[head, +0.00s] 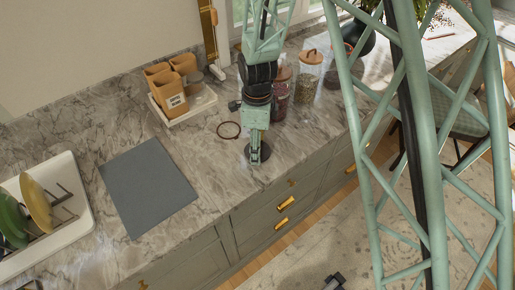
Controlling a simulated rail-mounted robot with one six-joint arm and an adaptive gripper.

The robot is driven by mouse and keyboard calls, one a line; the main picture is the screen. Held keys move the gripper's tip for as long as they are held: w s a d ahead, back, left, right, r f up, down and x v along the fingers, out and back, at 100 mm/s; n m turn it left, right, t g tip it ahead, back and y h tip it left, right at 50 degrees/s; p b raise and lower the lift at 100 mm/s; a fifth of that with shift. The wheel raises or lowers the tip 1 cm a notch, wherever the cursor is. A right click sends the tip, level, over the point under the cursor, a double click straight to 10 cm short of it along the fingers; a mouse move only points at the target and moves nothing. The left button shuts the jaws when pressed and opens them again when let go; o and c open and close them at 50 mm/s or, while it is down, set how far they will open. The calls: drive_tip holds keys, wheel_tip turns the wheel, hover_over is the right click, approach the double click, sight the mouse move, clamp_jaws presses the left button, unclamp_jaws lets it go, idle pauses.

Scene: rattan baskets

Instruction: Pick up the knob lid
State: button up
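A dark round disc, which looks like the knob lid (265,153), lies on the marble counter near its front edge. My gripper (255,157) points down right over it and hides its middle, including any knob. The fingertips overlap the disc in the head view. I cannot tell whether they touch it or whether the fingers are open or shut.
A thin brown ring (229,130) lies left of my gripper. Glass jars (307,78) stand behind it. A white tray (186,112) with brown canisters is at the back left. A grey mat (148,187) and a dish rack (75,228) are further left.

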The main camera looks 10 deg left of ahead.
drive_tip(key=shift+r, duration=1.65)
drive_tip(key=s+d+r+b, duration=0.1)
drive_tip(key=s+d, duration=0.9)
drive_tip(key=d, duration=0.2)
drive_tip(key=shift+d+r, duration=0.25)
drive_tip(key=shift+d, duration=0.05)
